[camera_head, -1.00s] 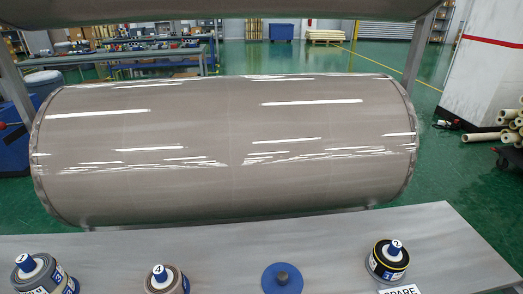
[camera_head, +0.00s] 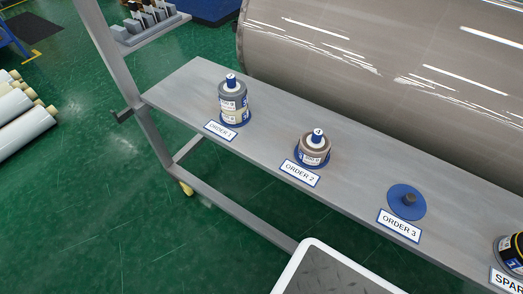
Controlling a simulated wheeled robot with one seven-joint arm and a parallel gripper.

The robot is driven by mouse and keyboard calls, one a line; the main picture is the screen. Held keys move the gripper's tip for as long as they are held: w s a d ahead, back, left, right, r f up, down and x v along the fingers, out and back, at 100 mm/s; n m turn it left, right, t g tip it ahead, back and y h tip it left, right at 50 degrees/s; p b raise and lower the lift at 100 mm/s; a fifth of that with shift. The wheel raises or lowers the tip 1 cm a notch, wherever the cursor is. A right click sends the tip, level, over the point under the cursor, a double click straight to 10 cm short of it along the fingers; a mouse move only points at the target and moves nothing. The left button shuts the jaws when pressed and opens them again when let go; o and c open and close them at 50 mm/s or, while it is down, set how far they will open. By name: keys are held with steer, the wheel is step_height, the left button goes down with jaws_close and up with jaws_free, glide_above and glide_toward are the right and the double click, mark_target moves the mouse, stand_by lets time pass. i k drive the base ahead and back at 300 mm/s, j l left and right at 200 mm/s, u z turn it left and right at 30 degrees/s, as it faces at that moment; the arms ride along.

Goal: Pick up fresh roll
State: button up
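I cannot tell which roll is the fresh one. A large shiny grey-brown wrapped roll (camera_head: 385,65) lies behind the shelf at upper right, cut off by the frame edges. On the shelf, a stack of grey and cream small rolls (camera_head: 232,103) sits on the spindle behind the ORDER 1 sign. A low brownish roll (camera_head: 314,152) sits behind the ORDER 2 sign. A black roll (camera_head: 514,250) with a yellow band is partly visible at the SPARE sign. My gripper is not in view.
A grey shelf (camera_head: 190,82) runs diagonally on a metal frame. The ORDER 3 blue spindle base (camera_head: 402,208) is empty. Several white rolls (camera_head: 22,118) lie at the left edge. A small rack (camera_head: 145,25) stands at the top. Green floor (camera_head: 90,190) is clear at lower left.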

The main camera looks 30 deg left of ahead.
mark_target(314, 146)
steer(key=k+u, duration=0.1)
steer(key=u, duration=0.9)
steer(key=i+j+z, duration=0.25)
steer(key=j, duration=0.25)
steer(key=i, duration=0.1)
